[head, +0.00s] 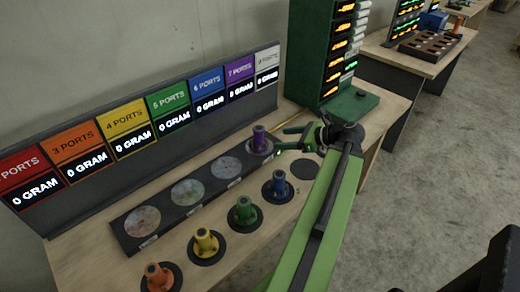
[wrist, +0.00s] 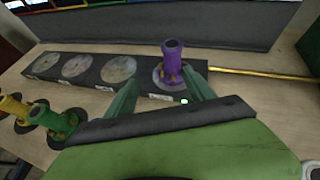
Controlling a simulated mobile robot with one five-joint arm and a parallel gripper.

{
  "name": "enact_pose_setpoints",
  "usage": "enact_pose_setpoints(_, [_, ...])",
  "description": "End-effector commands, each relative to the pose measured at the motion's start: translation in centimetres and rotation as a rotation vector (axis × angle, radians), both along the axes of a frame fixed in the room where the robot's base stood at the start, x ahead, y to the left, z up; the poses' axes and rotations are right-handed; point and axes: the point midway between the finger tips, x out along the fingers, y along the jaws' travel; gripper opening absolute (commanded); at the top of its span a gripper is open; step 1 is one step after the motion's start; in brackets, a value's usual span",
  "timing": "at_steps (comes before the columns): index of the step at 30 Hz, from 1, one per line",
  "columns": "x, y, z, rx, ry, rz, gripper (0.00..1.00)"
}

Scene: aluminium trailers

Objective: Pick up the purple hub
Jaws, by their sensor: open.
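The purple hub (head: 259,139) stands upright on the right-hand end disc of a dark tray (head: 124,230). In the wrist view the purple hub (wrist: 172,62) is straight ahead, beyond and between my fingertips. My gripper (head: 283,139) is open and empty, just to the right of the hub in the head view. In the wrist view the two green fingers of my gripper (wrist: 162,92) are spread, one on each side of the hub's lower front. The hub looks free of the fingers.
Blue (head: 279,184), green (head: 244,210), yellow (head: 205,242) and orange hubs (head: 158,277) stand on black discs in front of the tray. A labelled display board (head: 150,140) rises behind. A yellow rod (wrist: 262,74) lies right of the tray. A green rack (head: 322,60) stands at back right.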

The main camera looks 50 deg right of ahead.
Motion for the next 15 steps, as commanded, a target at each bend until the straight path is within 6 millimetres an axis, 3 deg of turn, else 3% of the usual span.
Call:
enact_pose_setpoints(1, [-1.5, -1.3, -0.3, 0.039, -0.02, -0.055, 0.63])
enact_pose_setpoints(3, [-2.7, -2.3, 0.2, 0.079, -0.041, -0.1, 0.63])
enact_pose_setpoints(7, [-3.2, -2.7, 0.6, 0.102, -0.053, -0.124, 0.63])
enact_pose_setpoints(11, [-2.2, -2.5, 0.0, 0.102, -0.052, -0.119, 0.63])
enact_pose_setpoints(15, [0.9, -2.0, -1.6, 0.101, -0.051, -0.117, 0.63])
